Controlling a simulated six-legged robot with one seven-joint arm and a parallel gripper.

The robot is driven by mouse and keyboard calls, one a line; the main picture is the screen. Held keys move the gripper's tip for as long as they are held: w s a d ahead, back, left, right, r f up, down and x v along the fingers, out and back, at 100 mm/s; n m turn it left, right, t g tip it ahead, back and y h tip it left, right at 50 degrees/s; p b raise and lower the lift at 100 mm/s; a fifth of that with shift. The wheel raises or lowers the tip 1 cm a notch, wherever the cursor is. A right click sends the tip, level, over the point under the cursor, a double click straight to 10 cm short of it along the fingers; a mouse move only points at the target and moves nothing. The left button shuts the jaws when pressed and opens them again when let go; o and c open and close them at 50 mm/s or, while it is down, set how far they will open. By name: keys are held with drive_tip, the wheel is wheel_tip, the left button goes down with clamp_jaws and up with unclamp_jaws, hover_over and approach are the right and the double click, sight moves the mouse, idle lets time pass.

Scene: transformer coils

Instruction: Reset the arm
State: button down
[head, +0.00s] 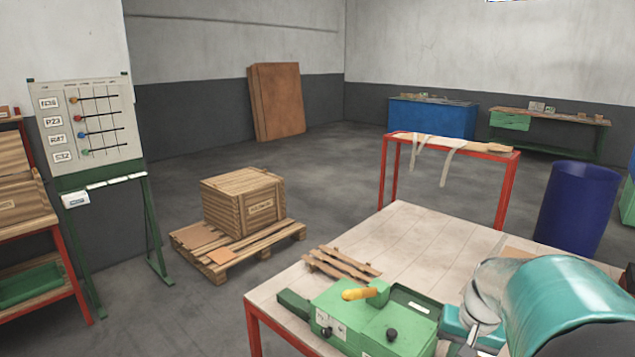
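My arm shows at the lower right as a large teal rounded link with grey-white parts at its left end. It is over the right part of the red-legged table (405,240), close to the green machine. No gripper fingers can be made out clearly, so I cannot tell whether they are open or shut, or whether they hold anything. The green machine (375,325) has a yellow handle and black knobs and sits at the table's near edge. I cannot tell whether my arm touches it.
A small wooden slat rack (341,263) lies on the table. A wooden crate (243,203) stands on a pallet (190,243) at left. A board on green legs (87,125), a red-framed bench (450,143) and a blue bin (577,205) stand around.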

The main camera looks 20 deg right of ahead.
drive_tip(key=s+a+r+n+t, duration=0.1)
drive_tip(key=a+r+n, duration=0.2)
drive_tip(key=a, duration=0.6)
drive_tip(key=s+a+r+n+t, duration=0.1)
drive_tip(key=a+r+n, duration=0.1)
drive_tip(key=a, duration=0.7)
drive_tip(key=s+a+r+n+t, duration=0.1)
drive_tip(key=a+r+n, duration=0.2)
drive_tip(key=a, duration=0.6)
drive_tip(key=shift+a+r+n, duration=0.3)
drive_tip(key=shift+a+r, duration=0.1)
drive_tip(key=shift+s+d, duration=0.15)
drive_tip(key=shift+d, duration=0.05)
